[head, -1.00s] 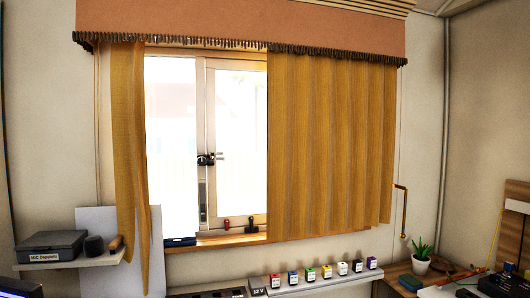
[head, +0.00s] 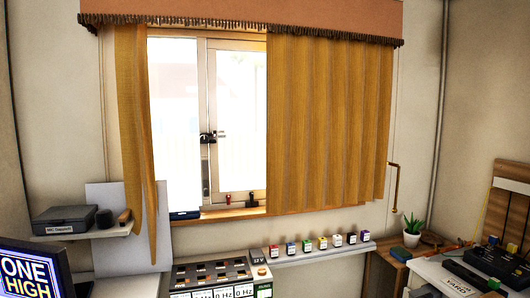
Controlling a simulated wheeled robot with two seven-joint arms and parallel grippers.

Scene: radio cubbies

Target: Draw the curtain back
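A mustard-yellow curtain (head: 328,120) hangs over the right half of the window, in even vertical folds from beneath an orange-brown pelmet (head: 240,12). A second, narrow yellow curtain (head: 134,130) hangs bunched at the window's left side, its lower end tapering below the sill. Between them the window (head: 208,125) is uncovered and bright, with a dark latch on its middle frame. Neither of my grippers is in the head view.
A shelf (head: 90,232) at left holds a grey case (head: 64,219). A lit screen (head: 32,275) stands at lower left. A ledge (head: 300,255) below the window carries several small coloured boxes. A desk (head: 440,275) with equipment and a potted plant (head: 412,229) is at right.

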